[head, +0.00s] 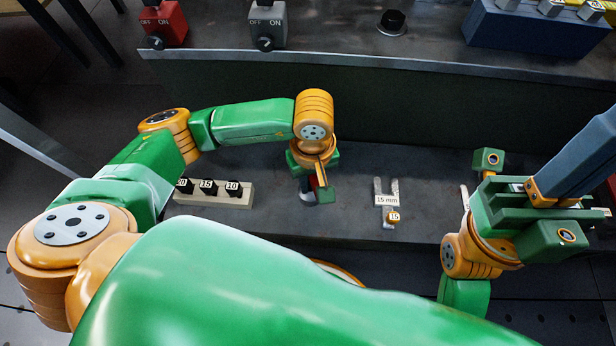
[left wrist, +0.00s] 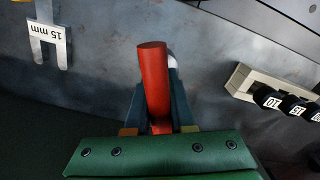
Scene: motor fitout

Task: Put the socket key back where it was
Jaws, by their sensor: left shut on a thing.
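The socket key shows as a red handle (left wrist: 152,85) in the left wrist view; I take this to be the key, and its far end is hidden. My left gripper (left wrist: 152,118) is shut on it, with a dark finger on each side. In the head view my left gripper (head: 316,180) is over the middle of the grey bench, and little of the key shows. A pale round piece lies just beyond the handle in the left wrist view. My right gripper (head: 572,175) is at the right; its finger gap is unclear.
A pale rack (head: 240,198) holds black sockets marked 20, 15 and 10, left of my left gripper. A forked grey piece labelled 15 mm (head: 387,199) lies to its right. Red (head: 163,22) and grey (head: 267,22) switch boxes stand on the raised shelf behind.

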